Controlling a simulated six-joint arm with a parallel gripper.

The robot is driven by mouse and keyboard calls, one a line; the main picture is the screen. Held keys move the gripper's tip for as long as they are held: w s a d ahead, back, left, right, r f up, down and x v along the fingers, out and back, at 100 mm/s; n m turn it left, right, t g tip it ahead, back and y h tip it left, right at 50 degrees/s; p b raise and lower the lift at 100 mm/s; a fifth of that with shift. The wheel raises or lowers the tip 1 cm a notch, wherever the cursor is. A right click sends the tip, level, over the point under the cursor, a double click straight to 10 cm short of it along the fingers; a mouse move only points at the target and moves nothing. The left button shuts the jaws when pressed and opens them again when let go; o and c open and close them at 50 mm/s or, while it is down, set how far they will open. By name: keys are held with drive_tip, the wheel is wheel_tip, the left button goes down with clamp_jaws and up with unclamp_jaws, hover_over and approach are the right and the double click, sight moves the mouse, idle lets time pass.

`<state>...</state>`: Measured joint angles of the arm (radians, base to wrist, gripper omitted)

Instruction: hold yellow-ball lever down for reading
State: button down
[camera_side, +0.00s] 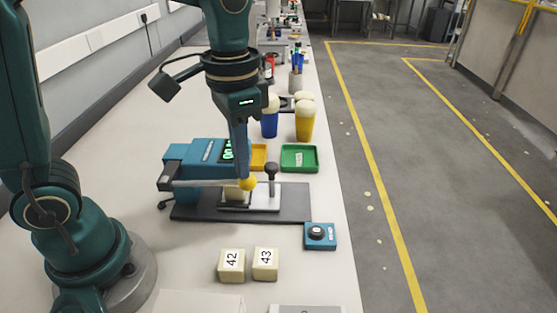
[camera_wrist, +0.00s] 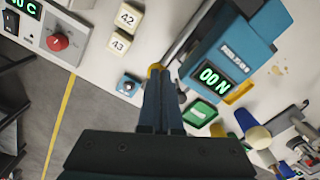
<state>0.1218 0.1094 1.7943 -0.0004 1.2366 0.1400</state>
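The yellow ball (camera_side: 247,183) sits at the end of a pale lever (camera_side: 205,183) that runs out, close to level, from the teal tester (camera_side: 200,160). The yellow ball (camera_wrist: 155,70) is partly hidden behind the fingertips. The tester's green display (camera_wrist: 214,78) appears to read 00 N.
A blue button box (camera_side: 319,236) stands right of the dark base plate (camera_side: 295,203). A black-knobbed clamp (camera_side: 270,180), green tray (camera_side: 299,158) and yellow tray (camera_side: 259,157) are close by.

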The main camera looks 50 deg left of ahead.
drive_tip(key=shift+f, duration=1.25)
drive_tip(key=shift+r, duration=0.1)
idle(1.5)
wheel_tip(320, 180, up, 10)
drive_tip(key=shift+r, duration=0.15)
idle(1.0)
idle(0.5)
drive_tip(key=s+a+f+n+t, duration=0.3)
drive_tip(key=s+f+t, duration=0.2)
drive_tip(key=s+f, duration=0.1)
drive_tip(key=shift+s+f+t, duration=0.3)
drive_tip(key=shift+s, duration=0.4)
